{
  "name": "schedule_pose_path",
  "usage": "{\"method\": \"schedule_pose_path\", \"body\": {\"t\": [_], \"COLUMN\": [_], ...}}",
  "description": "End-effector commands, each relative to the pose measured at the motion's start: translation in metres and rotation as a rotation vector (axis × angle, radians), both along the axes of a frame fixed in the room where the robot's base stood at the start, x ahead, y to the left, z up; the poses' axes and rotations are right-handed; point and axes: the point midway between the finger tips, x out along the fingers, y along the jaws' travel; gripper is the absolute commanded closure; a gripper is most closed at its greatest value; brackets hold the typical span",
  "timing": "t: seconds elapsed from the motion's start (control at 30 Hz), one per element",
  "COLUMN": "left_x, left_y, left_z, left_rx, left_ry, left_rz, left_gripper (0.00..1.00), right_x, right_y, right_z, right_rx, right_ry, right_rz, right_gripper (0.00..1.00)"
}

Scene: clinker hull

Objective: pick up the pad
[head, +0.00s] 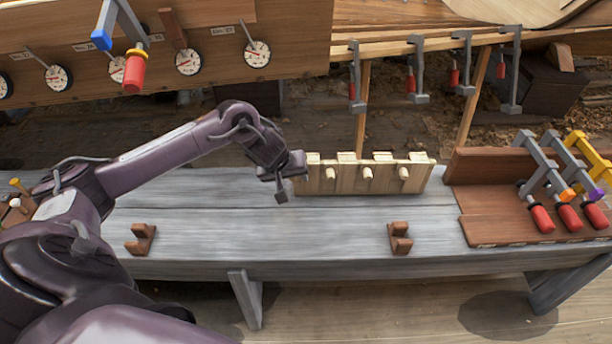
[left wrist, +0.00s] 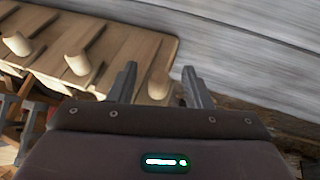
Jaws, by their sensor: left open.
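A pale wooden rack (head: 350,186) stands on the grey bench, with upright flat tabs along its top and short round pegs (head: 367,173) on its front. I cannot tell for sure which piece is the pad. My left gripper (head: 283,188) is at the rack's left end, open and empty. In the left wrist view the two fingers (left wrist: 159,86) stand apart, and a pale rounded peg (left wrist: 157,87) shows between them. I cannot tell how deep the fingers reach around it. Two more pegs (left wrist: 76,60) show to the left. My right gripper is not in view.
The grey bench (head: 270,228) is mostly clear, with two small brown cradles (head: 143,240) near its front edge. A brown stand (head: 500,228) with several red-handled clamps is at the right. More clamps hang along the hull planks behind, and gauges line the board upper left.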

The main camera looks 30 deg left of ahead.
Motion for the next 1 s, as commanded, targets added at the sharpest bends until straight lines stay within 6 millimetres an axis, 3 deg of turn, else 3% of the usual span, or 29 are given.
{"method": "schedule_pose_path", "body": {"t": [0.27,0.63,1.0], "left_x": [0.0019,0.0018,0.0005], "left_y": [0.0002,0.0001,-0.0013], "left_z": [-0.0028,-0.0029,0.003], "left_rx": [0.001,0.001,0.0], "left_ry": [-0.001,-0.001,-0.001], "left_rz": [-0.001,-0.001,-0.001], "left_gripper": [0.55,1.0,1.0], "right_x": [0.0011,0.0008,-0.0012], "right_y": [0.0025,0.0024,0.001], "right_z": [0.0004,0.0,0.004], "right_rx": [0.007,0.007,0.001], "right_ry": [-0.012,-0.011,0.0], "right_rz": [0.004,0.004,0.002], "right_gripper": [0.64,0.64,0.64]}}
